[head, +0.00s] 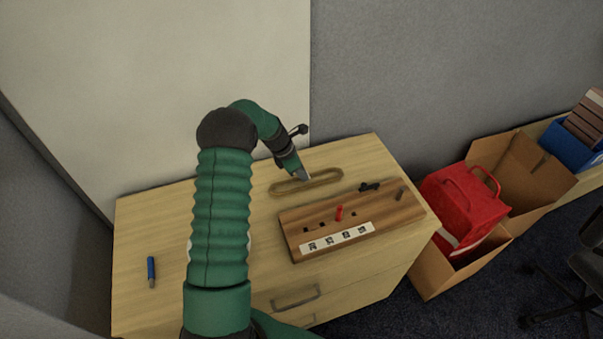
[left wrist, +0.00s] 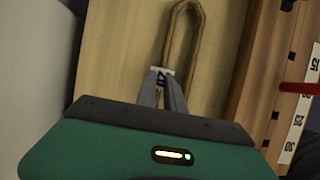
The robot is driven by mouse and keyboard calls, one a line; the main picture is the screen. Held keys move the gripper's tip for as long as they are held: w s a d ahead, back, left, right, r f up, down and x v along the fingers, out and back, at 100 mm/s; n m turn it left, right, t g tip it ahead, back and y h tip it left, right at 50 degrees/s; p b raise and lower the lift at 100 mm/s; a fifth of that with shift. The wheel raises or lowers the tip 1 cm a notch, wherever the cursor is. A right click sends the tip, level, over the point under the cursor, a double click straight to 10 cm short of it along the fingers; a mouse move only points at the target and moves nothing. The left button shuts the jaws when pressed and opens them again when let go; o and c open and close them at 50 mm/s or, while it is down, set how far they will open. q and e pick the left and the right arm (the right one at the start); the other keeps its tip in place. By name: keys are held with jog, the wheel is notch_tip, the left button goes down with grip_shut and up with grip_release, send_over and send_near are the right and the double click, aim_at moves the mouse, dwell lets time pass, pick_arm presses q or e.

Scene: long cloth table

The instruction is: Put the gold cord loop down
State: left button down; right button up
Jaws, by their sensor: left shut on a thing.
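The gold cord loop (head: 322,181) is a long narrow loop at the back of the wooden cabinet top, behind the wooden board. It also shows in the left wrist view (left wrist: 194,40), running away from the fingers. My left gripper (head: 305,176) is shut on the near end of the loop, in the left wrist view (left wrist: 163,82) too. The loop appears to be at or just above the top; the exact gap cannot be told. My right gripper is not in view.
A wooden board (head: 390,212) with a red peg (head: 339,213), dark pieces and a number strip lies in front of the loop. A blue marker (head: 151,270) lies at left. A red bag (head: 462,200) sits in a cardboard box (head: 425,268) at right.

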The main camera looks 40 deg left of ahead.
pick_arm(q)
jog(key=c, duration=1.5)
grip_release()
jog(key=shift+s+a+f, duration=0.1)
jog(key=shift+a+f, duration=0.05)
jog(key=shift+a, duration=0.3)
jog(key=shift+o, duration=0.2)
jog(key=shift+d, duration=0.15)
